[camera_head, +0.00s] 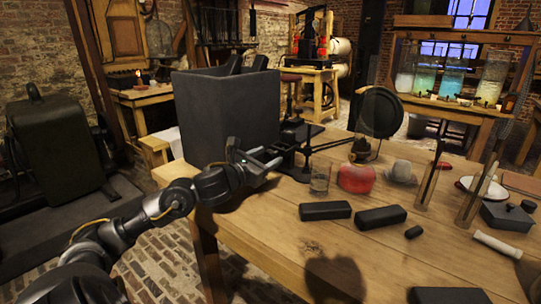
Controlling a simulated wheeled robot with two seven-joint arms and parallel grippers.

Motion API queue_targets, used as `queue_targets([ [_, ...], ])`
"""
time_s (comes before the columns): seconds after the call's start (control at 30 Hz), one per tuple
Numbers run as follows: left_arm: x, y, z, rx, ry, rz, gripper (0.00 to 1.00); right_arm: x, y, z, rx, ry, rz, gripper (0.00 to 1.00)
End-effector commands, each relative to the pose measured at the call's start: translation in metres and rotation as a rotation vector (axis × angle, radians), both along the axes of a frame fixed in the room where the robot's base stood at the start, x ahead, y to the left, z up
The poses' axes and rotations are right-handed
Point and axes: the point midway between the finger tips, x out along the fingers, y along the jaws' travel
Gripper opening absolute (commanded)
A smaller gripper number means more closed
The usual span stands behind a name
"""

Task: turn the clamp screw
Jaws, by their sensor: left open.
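My left gripper (277,157) reaches in from the left at the table's near left edge. It is open, with its two fingers pointing right towards a dark metal clamp-like stand (307,160). The fingertips are close to the stand; I cannot tell whether they touch it. A thin horizontal rod runs right from the stand. The clamp screw is too small and dark to make out clearly. My right gripper is not in view.
A large dark grey box (222,110) stands behind my left gripper. A glass tumbler (320,179), a red pot (356,178) and a round black disc (382,112) are to the right. Dark blocks (325,211) lie in front. The near tabletop (270,225) is mostly clear.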

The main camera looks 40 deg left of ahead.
Motion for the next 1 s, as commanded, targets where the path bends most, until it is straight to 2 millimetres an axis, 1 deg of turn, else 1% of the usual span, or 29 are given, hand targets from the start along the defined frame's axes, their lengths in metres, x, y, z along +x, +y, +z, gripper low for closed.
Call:
queue_targets([
  [0.1, 0.010, 0.000, 0.001, -0.001, -0.002, 0.000, 0.53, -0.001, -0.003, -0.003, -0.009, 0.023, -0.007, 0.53],
  [0.2, 0.015, 0.000, 0.001, 0.000, -0.001, 0.000, 0.53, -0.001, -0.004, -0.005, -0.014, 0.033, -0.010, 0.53],
  [0.53, 0.018, 0.000, 0.000, 0.001, 0.000, -0.002, 0.53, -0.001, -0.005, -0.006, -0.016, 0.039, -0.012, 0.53],
  [0.57, 0.018, -0.001, 0.000, 0.001, 0.000, -0.001, 0.52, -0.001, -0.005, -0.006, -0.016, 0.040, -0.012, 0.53],
  [0.8, 0.017, 0.000, 0.000, 0.001, 0.000, -0.001, 0.20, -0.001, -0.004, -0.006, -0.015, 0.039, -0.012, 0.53],
  [0.9, 0.017, 0.000, 0.000, 0.001, 0.000, -0.001, 0.08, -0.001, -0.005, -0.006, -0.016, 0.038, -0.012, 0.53],
  [1.0, 0.017, 0.000, 0.000, 0.004, 0.000, -0.001, 0.08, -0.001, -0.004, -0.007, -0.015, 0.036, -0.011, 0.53],
])
